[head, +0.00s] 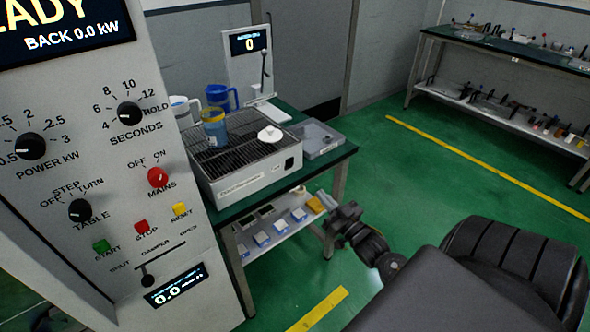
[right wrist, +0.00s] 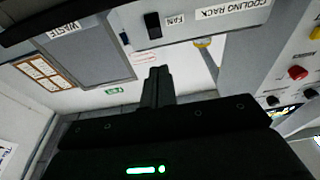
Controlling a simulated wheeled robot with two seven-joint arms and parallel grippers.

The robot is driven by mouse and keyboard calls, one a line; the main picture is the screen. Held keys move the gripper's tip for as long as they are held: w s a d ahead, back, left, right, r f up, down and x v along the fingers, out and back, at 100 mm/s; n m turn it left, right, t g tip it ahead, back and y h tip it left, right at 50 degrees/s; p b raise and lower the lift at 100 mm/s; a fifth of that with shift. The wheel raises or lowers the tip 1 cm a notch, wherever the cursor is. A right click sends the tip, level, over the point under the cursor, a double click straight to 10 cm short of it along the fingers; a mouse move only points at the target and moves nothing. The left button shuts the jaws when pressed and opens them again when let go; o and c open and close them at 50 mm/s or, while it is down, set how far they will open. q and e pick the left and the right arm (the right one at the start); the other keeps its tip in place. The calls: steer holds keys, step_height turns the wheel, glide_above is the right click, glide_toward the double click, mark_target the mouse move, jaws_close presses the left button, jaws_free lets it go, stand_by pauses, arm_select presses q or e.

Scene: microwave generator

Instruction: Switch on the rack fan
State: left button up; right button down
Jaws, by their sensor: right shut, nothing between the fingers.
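The cooling rack (head: 250,182) is a white box with a dark wire top on the green-topped table. Its fan switch (head: 289,163) is a small black rocker at the right end of the front face. In the right wrist view the switch (right wrist: 153,25) sits beside the FAN label, and the picture is upside down. I cannot tell which way the rocker is set. My right gripper (head: 335,212) is shut and empty, in front of and below the switch, apart from it. Its closed fingers (right wrist: 157,80) point toward the rack's front. My left gripper is not in view.
A blue beaker with a yellow band (head: 214,130) and a white lid-like piece (head: 270,134) stand on the rack. A grey waste tray (head: 322,140) lies right of it. The control panel (head: 120,190) rises close at left. Green floor (head: 430,180) is clear at right.

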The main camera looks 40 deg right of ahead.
steer(key=p, duration=0.4)
glide_toward(289, 161)
steer(key=shift+x, duration=3.45)
